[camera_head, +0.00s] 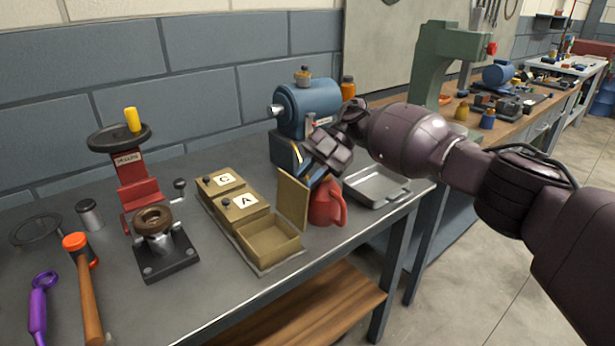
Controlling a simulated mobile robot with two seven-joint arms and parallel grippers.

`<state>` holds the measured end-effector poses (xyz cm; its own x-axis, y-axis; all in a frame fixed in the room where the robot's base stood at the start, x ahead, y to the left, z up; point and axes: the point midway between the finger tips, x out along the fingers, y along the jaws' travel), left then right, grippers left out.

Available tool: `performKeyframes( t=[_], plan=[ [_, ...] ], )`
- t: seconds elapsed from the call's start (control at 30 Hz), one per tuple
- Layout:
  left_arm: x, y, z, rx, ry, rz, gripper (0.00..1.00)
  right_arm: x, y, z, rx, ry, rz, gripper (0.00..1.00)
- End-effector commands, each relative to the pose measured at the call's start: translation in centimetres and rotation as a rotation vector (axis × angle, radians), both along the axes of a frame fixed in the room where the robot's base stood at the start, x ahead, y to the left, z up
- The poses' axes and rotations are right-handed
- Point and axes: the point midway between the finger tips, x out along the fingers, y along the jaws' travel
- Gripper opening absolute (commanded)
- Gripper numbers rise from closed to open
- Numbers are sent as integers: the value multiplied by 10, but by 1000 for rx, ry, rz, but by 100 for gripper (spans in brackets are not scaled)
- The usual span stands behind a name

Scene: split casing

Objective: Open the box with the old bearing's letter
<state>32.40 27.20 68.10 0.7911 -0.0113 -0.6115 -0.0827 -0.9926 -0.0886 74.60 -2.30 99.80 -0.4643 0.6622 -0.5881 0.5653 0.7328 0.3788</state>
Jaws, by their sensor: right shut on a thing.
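A row of small tan boxes stands in a shallow tray (264,271) on the bench. The far box (221,181) is closed and marked C; the middle box (241,204) is closed and marked A. The nearest box (270,243) is open and looks empty. Its lid (292,200) stands upright on the right, its letter hidden. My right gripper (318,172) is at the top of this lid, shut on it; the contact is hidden. A brown ring-shaped bearing (153,220) sits on a dark stand; no letter is readable on it. My left gripper is out of view.
A red jug (327,204) stands close behind the raised lid, with a metal tray (376,186) to its right. A blue machine (308,108) stands behind. A red press (132,175), a hammer (86,290) and a purple wrench (38,305) are at left.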

Motion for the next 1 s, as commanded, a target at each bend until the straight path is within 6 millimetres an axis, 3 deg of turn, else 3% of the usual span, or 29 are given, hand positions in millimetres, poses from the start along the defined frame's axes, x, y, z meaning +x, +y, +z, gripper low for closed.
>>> performKeyframes(
  t=[0.03, 0.57, 0.6, 0.73, 1.0],
  plan=[
    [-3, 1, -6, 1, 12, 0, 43, -3, -4, -25, -25, 25, 10, 0],
    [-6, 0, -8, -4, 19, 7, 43, -4, -2, -25, -23, 23, 16, 0],
    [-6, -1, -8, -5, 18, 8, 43, -4, -2, -25, -23, 23, 17, 26],
    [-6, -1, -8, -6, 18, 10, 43, -4, -1, -24, -22, 23, 16, 46],
    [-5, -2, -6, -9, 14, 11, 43, -3, -1, -17, -17, 16, 11, 47]
  ],
)
